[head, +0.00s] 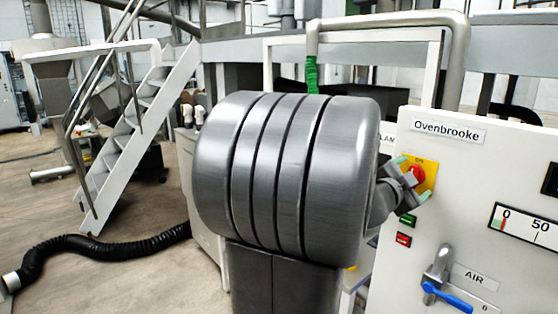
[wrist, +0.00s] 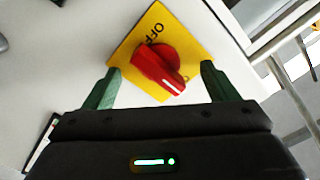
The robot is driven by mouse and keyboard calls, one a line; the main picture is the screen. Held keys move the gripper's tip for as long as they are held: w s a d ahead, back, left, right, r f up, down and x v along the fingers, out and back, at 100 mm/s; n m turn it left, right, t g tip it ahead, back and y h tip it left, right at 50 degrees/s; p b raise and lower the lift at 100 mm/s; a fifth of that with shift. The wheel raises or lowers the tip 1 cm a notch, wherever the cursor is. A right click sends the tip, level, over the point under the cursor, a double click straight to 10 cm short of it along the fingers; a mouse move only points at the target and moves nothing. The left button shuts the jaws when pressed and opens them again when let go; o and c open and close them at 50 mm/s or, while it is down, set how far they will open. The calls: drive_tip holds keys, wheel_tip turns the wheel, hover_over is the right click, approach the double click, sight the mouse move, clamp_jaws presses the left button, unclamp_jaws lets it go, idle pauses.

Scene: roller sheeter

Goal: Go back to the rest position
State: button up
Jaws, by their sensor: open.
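The red rotary knob (wrist: 160,66) sits on a yellow plate (wrist: 143,38) marked OFF. It also shows in the head view (head: 418,174), on the white panel. My gripper (wrist: 160,82) is open, with one green finger on each side of the knob. Gaps show between both fingers and the knob, and nothing is held. In the head view my gripper (head: 409,176) is in front of the yellow plate, partly hidden behind my large grey arm link. How far the fingertips stand from the plate is hard to tell.
The white panel (head: 480,160) labelled Ovenbrooke carries a green button (head: 407,220), a red button (head: 403,239), a gauge (head: 527,228) and an AIR valve with a blue handle (head: 445,297).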

drive_tip(key=shift+w+a+n+p, duration=0.1)
drive_tip(key=shift+n+p, duration=1)
drive_tip(key=shift+n, duration=2.9)
